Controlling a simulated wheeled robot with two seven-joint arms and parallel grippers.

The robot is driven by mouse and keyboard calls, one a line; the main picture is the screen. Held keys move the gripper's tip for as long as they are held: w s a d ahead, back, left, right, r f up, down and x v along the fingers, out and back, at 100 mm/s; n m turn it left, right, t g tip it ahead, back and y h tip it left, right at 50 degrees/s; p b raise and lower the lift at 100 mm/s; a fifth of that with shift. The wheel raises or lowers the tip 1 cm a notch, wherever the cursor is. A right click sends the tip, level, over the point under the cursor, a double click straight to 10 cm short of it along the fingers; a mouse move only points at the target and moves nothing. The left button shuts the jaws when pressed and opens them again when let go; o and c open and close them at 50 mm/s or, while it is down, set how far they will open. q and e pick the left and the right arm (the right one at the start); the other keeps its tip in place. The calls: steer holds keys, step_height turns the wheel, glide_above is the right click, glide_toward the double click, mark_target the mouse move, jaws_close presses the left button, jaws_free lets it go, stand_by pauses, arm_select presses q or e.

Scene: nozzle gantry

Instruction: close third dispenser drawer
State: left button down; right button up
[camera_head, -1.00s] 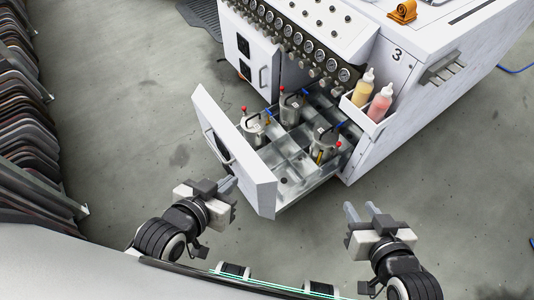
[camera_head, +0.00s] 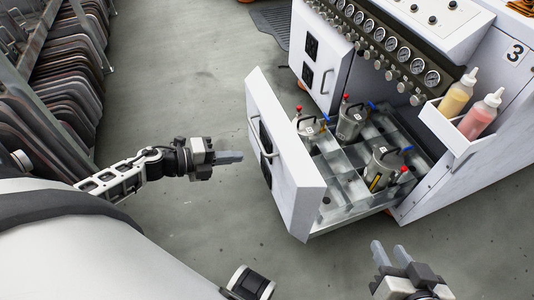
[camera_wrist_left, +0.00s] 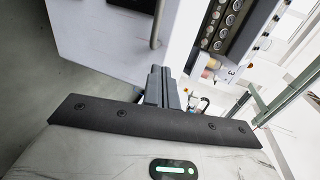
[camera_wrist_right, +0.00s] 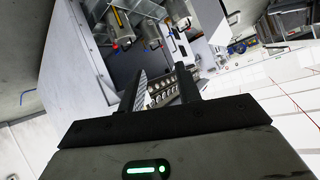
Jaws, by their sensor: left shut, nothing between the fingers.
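A side bin (camera_head: 460,130) on the cabinet holds a yellow bottle (camera_head: 458,94) and a pink bottle (camera_head: 482,116). A row of gauges (camera_head: 375,35) lines the cabinet above the drawer. A rack of dark panels (camera_head: 60,80) stands at the left. The floor left of the drawer is clear.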

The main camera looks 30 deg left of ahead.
mark_target(279, 150)
arm_select(q)
steer(key=x, duration=0.6)
steer(key=r+b+x, duration=0.1)
steer(key=x, duration=0.2)
steer(key=shift+w, duration=0.15)
steer(key=shift+w+d, duration=0.25)
steer(key=shift+r, duration=0.1)
